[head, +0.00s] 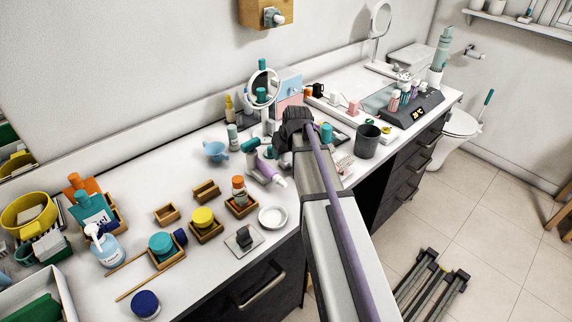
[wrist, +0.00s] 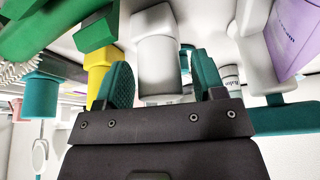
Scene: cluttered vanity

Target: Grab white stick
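A white stick-like cylinder (wrist: 155,50) with a wider end and a narrower part shows in the wrist view, between the two teal finger pads of my gripper (wrist: 163,80). Gaps show on both sides of it, so the gripper is open and not shut on it. Its lower part is partly hidden by the gripper body. In the head view my gripper is at the end of the arm over the middle of the counter, and its fingers are hidden behind the dark wrist. I cannot make out the white stick in the head view.
In the wrist view, a yellow and green bottle (wrist: 100,68) stands left of the fingers and a purple item (wrist: 293,38) is at the right. In the head view, a round mirror (head: 262,84), a grey cup (head: 367,139) and a purple bottle (head: 268,171) are close by.

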